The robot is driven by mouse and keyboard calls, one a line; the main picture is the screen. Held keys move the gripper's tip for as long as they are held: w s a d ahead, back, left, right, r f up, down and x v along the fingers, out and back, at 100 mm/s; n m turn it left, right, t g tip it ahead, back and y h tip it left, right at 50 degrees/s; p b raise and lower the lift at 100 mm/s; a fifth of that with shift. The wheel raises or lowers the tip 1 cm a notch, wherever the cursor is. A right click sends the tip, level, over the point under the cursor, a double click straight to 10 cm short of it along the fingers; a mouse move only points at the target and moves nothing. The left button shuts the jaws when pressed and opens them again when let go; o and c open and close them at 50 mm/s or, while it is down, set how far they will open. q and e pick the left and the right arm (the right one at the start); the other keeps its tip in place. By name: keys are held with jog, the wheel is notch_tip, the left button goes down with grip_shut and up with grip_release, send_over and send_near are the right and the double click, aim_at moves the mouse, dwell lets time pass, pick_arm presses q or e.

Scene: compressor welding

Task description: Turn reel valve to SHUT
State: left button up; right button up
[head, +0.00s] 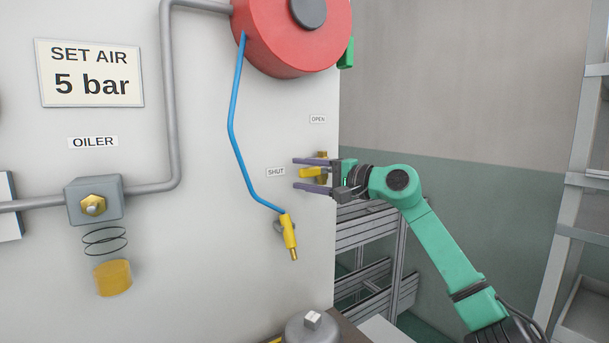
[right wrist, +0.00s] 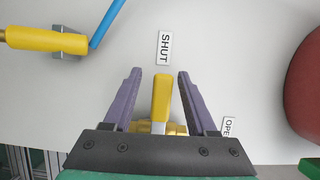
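The reel valve has a yellow lever (head: 311,173) near the right edge of the white panel. It points left, toward the SHUT label (head: 276,172); the OPEN label (head: 318,119) is above the valve. My right gripper (head: 296,173) is open, with one finger above and one below the lever. In the right wrist view, the lever (right wrist: 161,95) lies between the two spread fingers with a gap on each side, its end toward the SHUT label (right wrist: 164,48). The valve body is partly hidden by the gripper. My left gripper is not in view.
A red hose reel (head: 290,35) is above the valve. Its blue hose (head: 235,120) hangs down to a yellow nozzle (head: 289,232) left of and below the gripper. An oiler (head: 95,200) and grey pipe are at left. Metal racking (head: 365,240) stands behind my right arm.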

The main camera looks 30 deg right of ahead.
jog(key=shift+s+d, duration=0.1)
jog(key=shift+d, duration=0.05)
jog(key=b+v, duration=0.9)
jog(key=v, duration=0.5)
jog(key=shift+s+f, duration=0.1)
